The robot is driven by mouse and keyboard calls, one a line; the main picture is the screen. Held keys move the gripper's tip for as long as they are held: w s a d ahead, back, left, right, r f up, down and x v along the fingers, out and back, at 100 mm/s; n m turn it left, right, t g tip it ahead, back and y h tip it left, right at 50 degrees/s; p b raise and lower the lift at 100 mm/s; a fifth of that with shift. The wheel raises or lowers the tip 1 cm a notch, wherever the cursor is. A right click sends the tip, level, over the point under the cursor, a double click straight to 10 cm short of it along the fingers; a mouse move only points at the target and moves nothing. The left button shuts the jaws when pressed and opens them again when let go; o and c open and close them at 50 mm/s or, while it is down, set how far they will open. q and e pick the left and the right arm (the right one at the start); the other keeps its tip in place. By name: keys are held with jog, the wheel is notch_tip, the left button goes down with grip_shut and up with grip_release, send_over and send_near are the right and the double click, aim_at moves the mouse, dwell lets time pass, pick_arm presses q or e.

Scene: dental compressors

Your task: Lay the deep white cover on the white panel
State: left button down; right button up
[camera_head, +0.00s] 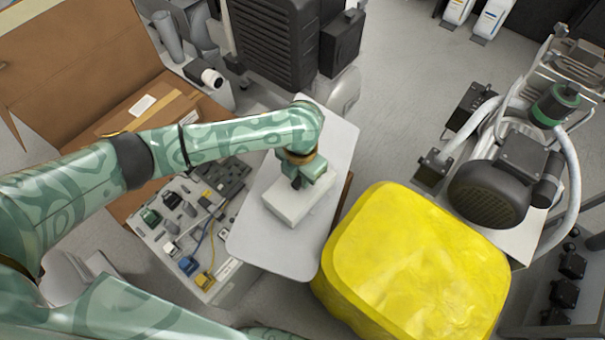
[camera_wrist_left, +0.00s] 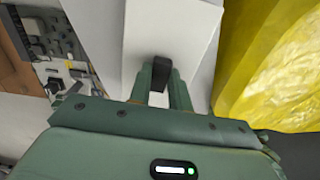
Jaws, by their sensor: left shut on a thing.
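The deep white cover (camera_head: 297,208) is a pale box-like block over the middle of the white panel (camera_head: 262,250), a flat board with rounded corners. In the left wrist view the cover (camera_wrist_left: 172,32) fills the top middle, with the panel (camera_wrist_left: 93,22) showing beside it. My left gripper (camera_head: 298,181) comes down from above onto the cover and is shut on it. In the left wrist view its fingers (camera_wrist_left: 161,75) meet at a dark piece at the cover's near edge. I cannot tell whether the cover's underside touches the panel. My right gripper is not in view.
A large yellow covered block (camera_head: 415,270) stands close to the panel's right. An open panel of electrical parts (camera_head: 190,225) and a cardboard box (camera_head: 60,60) lie to the left. A black ribbed unit (camera_head: 275,40) stands behind. A compressor (camera_head: 490,190) stands at the right.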

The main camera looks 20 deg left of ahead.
pick_arm(q)
jog(key=shift+f, duration=0.1)
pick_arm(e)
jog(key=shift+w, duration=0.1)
pick_arm(q)
jog(key=c, duration=1.3)
grip_release()
notch_tip(320, 180, up, 12)
jog(key=p, duration=0.7)
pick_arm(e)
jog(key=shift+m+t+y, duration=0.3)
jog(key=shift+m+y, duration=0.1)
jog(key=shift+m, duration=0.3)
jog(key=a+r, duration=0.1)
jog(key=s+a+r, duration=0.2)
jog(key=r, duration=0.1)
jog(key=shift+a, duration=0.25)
